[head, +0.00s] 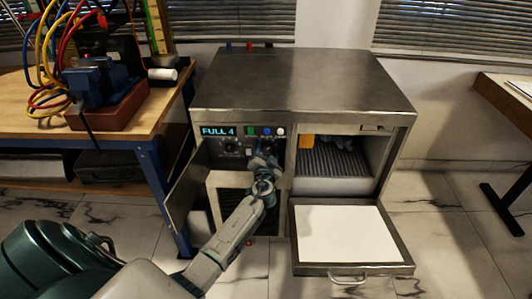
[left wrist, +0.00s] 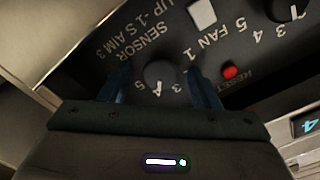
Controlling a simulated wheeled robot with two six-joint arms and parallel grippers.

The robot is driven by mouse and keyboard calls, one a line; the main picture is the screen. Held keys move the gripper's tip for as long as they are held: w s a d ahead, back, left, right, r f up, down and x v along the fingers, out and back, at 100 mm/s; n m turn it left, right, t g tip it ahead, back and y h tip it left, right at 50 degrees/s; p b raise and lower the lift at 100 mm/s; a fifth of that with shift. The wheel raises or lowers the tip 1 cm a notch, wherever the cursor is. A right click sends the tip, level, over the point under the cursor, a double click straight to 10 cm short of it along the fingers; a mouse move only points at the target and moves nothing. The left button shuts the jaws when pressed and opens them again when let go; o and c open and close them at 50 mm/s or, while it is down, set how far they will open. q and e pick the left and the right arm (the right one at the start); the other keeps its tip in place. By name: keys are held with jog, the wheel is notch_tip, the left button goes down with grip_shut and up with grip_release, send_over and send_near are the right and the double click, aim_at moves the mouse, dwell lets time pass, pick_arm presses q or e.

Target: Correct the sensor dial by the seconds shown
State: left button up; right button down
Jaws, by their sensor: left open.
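The sensor dial (left wrist: 160,75) is a dark round knob on a black panel in the left wrist view, where the picture is turned over. The label (left wrist: 128,40) beside it reads "SENSOR", "UP -1 S" and "AIM 3". A white mark shows on the knob's lower right; I cannot tell which number it points at. My left gripper (left wrist: 159,80) is open, with one blue finger on each side of the knob; contact is unclear. In the head view my left gripper (head: 264,163) is at the panel and hides the dial. The display (head: 217,131) reads "FULL 4". My right gripper is not in view.
A red reset button (left wrist: 230,71), a white button (left wrist: 203,13) and a fan dial (left wrist: 285,8) are close by. In the head view, an open door (head: 187,190) hangs left of the arm. A pulled-out drawer (head: 352,269) sticks out at the right.

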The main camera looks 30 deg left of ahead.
pick_arm(q)
jog(key=c, duration=1)
jog(key=shift+m, duration=0.3)
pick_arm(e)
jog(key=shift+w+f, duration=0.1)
pick_arm(q)
jog(key=shift+f+m+b, duration=0.1)
jog(key=shift+m+b, duration=0.2)
jog(key=shift+m, duration=1.3)
jog(key=shift+m+b, duration=0.3)
jog(key=shift+m, duration=1.8)
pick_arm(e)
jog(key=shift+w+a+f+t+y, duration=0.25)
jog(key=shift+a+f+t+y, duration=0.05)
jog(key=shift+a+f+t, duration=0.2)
